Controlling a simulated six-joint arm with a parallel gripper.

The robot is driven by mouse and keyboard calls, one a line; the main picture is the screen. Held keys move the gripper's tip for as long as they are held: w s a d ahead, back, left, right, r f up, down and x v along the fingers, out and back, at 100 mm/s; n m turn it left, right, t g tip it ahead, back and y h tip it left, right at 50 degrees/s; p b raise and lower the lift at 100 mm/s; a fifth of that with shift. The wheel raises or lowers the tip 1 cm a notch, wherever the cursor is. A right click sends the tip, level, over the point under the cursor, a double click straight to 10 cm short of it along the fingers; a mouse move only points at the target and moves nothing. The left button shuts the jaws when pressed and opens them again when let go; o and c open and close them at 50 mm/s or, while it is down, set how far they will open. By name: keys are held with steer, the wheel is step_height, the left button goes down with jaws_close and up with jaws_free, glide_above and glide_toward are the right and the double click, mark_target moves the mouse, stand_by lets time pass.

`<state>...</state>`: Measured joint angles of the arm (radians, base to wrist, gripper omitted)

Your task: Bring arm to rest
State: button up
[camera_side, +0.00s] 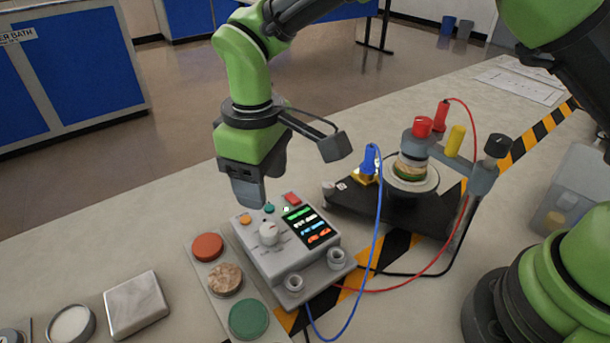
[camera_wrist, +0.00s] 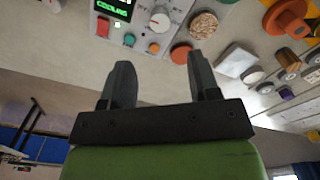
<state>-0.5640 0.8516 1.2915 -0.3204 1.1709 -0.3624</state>
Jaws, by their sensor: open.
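My gripper (camera_side: 248,190) hangs above the table, up and left of the grey control box (camera_side: 270,250), with its fingers pointing down. In the wrist view my gripper (camera_wrist: 162,82) shows two dark fingers spread apart with nothing between them. It is open and touches no object. The control box also shows at the top of the wrist view (camera_wrist: 140,25), with a white knob, small coloured buttons and a lit display reading "COOLING".
A strip with red, speckled and green discs (camera_side: 207,247) lies beside the box. A black apparatus (camera_side: 350,200) with blue and red cables stands at right. A metal block (camera_side: 136,304) and round dish (camera_side: 72,323) lie front left. A clear container (camera_side: 575,190) stands far right.

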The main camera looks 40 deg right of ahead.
steer(key=s+d+r+m+t+y, duration=0.1)
steer(key=s+d+r+m+t, duration=0.15)
steer(key=d+r, duration=0.45)
steer(key=s+d+r+m+t+y, duration=0.1)
steer(key=s+d+r+m, duration=0.3)
steer(key=r, duration=0.4)
steer(key=s+d+r+m+t, duration=0.1)
steer(key=s+d+m+t, duration=0.2)
steer(key=s+d, duration=0.4)
steer(key=shift+s+d+r+m+t, duration=0.25)
steer(key=shift+s+m, duration=0.5)
steer(key=shift+s, duration=1.95)
steer(key=shift+a, duration=0.1)
